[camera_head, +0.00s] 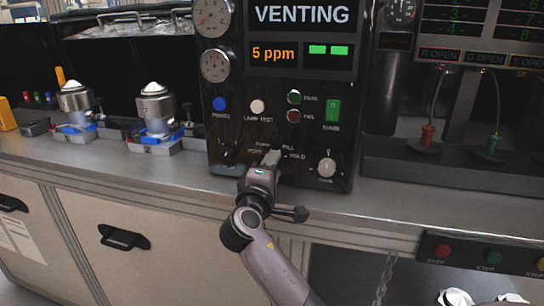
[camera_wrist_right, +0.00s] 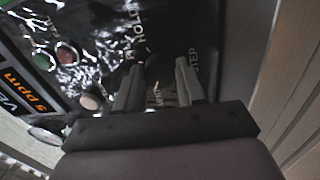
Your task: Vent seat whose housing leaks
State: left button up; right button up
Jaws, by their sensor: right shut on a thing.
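A black test panel (camera_head: 232,120) stands on the bench, its display (camera_head: 301,15) reading VENTING above 5 ppm and two green bars. My right gripper (camera_head: 268,162) is at the selector knob (camera_head: 272,156) low on the panel, among the labels VENT, FILL and HOLD. It is shut on this knob, which my fingers (camera_wrist_right: 158,88) mostly hide in the wrist view. Two metal housings with white tops, a left one (camera_head: 75,101) and a right one (camera_head: 155,107), sit upright on blue-and-white seats left of the panel. My left gripper is not in view.
A second knob (camera_head: 327,166) is right of the gripper, with a green MAIN switch (camera_head: 333,109) above. A red connector (camera_head: 427,136) and a green connector (camera_head: 492,146) with cables stand at right, below a screen with R OPEN and G OPEN labels. The bench's front strip is clear.

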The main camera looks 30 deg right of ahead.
jog(key=shift+n+p, duration=0.55)
jog(key=shift+n, duration=0.15)
jog(key=o, duration=1)
jog(key=shift+o, duration=0.2)
jog(key=b+v, duration=0.1)
jog(key=v, duration=0.6)
jog(key=shift+b, duration=0.35)
jog(key=shift+s+f, duration=0.1)
